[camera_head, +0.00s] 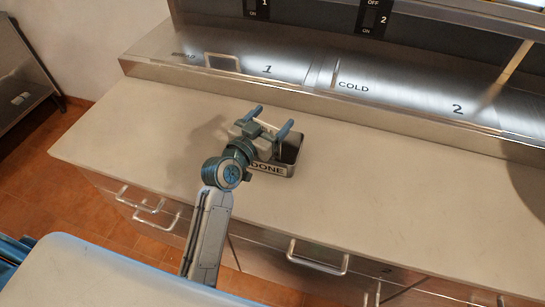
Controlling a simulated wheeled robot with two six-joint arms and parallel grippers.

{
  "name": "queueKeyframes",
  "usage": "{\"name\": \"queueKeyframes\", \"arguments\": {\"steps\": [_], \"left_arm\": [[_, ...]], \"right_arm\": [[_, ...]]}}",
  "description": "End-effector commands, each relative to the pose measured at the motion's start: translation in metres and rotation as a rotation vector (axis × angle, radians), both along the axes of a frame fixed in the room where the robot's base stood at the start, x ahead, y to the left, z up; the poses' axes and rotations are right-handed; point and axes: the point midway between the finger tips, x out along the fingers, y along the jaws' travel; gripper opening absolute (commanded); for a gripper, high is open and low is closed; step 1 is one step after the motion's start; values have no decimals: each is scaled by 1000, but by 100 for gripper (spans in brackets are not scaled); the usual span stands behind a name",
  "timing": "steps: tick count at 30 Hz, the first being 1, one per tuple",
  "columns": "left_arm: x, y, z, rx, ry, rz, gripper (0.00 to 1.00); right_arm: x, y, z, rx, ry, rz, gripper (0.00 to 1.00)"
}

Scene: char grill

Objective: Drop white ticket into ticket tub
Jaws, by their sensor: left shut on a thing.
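The ticket tub (291,155) is a small metal tray marked "DONE" on its front. It stands on the beige counter, left of the middle of the head view. My left gripper (271,122) is over the tub's left part, its blue fingers pointing away toward the grill. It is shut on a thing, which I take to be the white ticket. The gripper body and arm cover the tub's left side, and I cannot make out the ticket clearly. My right gripper is not in view.
The beige counter (390,190) is clear to the right of the tub. Behind it runs a steel ledge (290,75) marked "COLD", "1" and "2". Drawers with bar handles (318,262) line the counter's front. A steel shelf (22,75) stands at far left.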

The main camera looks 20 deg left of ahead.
Motion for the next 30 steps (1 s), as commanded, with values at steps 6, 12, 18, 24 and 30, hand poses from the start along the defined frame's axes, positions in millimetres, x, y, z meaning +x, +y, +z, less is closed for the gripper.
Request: {"name": "queueKeyframes", "arguments": {"steps": [6, 12, 18, 24, 30], "left_arm": [[0, 0, -14, -1, -1, 0, 44], [0, 0, -13, -1, -1, 0, 44], [0, 0, -13, -1, -1, 0, 100], [-2, 1, -14, 0, 0, 1, 100], [-29, 9, -16, 2, -1, 1, 100]], "right_arm": [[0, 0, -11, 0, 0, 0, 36], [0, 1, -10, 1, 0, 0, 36], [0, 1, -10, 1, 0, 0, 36], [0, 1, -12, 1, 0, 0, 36], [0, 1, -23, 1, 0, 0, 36]]}}
